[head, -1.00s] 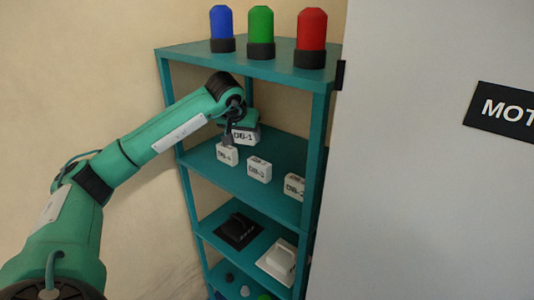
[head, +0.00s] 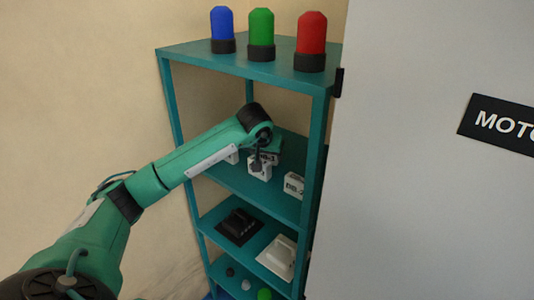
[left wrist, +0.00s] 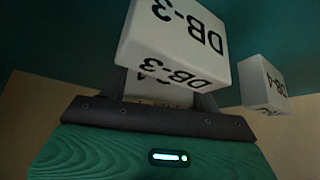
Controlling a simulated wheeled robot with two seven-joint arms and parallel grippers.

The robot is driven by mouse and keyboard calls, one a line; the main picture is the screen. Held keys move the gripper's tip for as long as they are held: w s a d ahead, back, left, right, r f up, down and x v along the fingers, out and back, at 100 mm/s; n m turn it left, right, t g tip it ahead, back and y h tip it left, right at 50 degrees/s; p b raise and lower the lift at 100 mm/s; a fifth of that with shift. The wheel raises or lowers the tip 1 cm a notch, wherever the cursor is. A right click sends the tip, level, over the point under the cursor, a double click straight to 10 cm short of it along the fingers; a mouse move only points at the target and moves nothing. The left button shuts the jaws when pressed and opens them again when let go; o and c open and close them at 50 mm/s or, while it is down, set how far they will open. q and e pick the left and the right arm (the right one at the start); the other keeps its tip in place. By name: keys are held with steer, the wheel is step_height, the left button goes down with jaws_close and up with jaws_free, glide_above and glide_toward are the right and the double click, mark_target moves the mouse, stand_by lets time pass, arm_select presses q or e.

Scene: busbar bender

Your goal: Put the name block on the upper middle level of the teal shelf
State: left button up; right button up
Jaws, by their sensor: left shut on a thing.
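My left gripper (head: 262,162) is shut on a white name block (head: 270,157) over the upper middle level of the teal shelf (head: 225,175). The held block is mostly hidden by the gripper and the block marked DB-3. In the left wrist view, part of the held block (left wrist: 145,88) shows between the dark fingers. The DB-3 block (left wrist: 165,35) is close in front of it; I cannot tell whether they touch. I cannot tell whether the held block rests on the level. My right gripper is not in view.
The DB-4 block (left wrist: 265,85) stands to one side, and another white block (head: 293,185) stands near the right post. Blue, green and red lamps (head: 311,40) stand on the shelf top. Black and white devices (head: 279,257) lie one level lower. A grey cabinet (head: 420,200) borders the right.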

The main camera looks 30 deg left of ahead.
arm_select(q)
steer(key=shift+f, duration=0.2)
steer(key=o, duration=1)
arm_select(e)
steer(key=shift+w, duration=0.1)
arm_select(q)
steer(key=shift+r, duration=0.15)
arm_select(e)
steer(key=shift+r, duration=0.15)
arm_select(q)
steer(key=shift+v, duration=1.15)
steer(key=b+v, duration=0.1)
steer(key=v, duration=0.4)
steer(key=shift+d, duration=0.1)
steer(key=shift+s, duration=0.1)
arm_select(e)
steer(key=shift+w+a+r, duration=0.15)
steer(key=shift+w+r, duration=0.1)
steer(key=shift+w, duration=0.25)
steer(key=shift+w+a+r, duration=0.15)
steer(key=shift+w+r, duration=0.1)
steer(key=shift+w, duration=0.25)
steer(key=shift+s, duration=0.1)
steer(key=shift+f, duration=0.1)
